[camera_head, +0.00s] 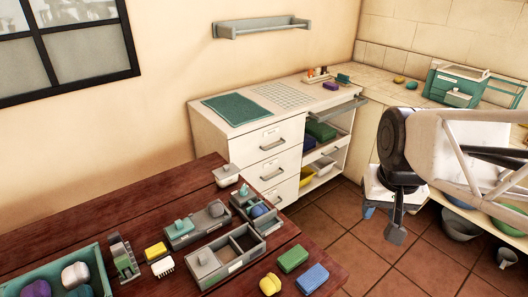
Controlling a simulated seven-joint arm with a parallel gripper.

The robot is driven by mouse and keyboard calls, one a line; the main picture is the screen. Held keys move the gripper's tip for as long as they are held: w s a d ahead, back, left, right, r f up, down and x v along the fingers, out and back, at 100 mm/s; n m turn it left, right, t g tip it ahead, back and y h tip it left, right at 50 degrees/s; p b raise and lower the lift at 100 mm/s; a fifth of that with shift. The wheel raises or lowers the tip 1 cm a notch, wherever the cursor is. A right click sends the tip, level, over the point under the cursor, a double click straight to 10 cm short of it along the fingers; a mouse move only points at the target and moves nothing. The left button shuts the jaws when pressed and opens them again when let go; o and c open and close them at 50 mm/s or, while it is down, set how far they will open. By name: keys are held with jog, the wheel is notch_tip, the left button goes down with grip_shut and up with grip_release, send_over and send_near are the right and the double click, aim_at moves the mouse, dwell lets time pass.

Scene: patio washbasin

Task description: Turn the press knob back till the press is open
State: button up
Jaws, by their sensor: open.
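I cannot tell for sure which thing is the press or where its knob is. A small green and grey upright device (122,258) stands on the wooden table at the left and looks like a press; its details are too small to read. A grey unit with a blue ball (259,210) in it stands near the table's right edge. My gripper (396,232) is at the right, pointing down over the floor, well apart from the table. It is open and nothing shows in it. My arm hides part of the right-hand counter.
The wooden table (105,212) also bears a grey divided box (226,262), a teal tray (62,268) of round soaps, a tray with knobs (195,226) and loose coloured blocks. A white drawer cabinet (240,150) stands behind. Tiled floor (365,258) lies open between.

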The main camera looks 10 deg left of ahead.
jog(key=w+a+f, duration=0.1)
jog(key=w+a, duration=0.5)
jog(key=w, duration=0.6)
jog(key=g, duration=0.2)
send_over(243, 186)
jog(key=shift+m, duration=0.3)
jog(key=f, duration=2.2)
jog(key=shift+s+d+f, duration=0.15)
jog(key=shift+d, duration=0.2)
jog(key=shift+a+f, duration=0.2)
jog(key=shift+a, duration=0.05)
jog(key=shift+f, duration=0.15)
jog(key=shift+f, duration=3.8)
grip_shut()
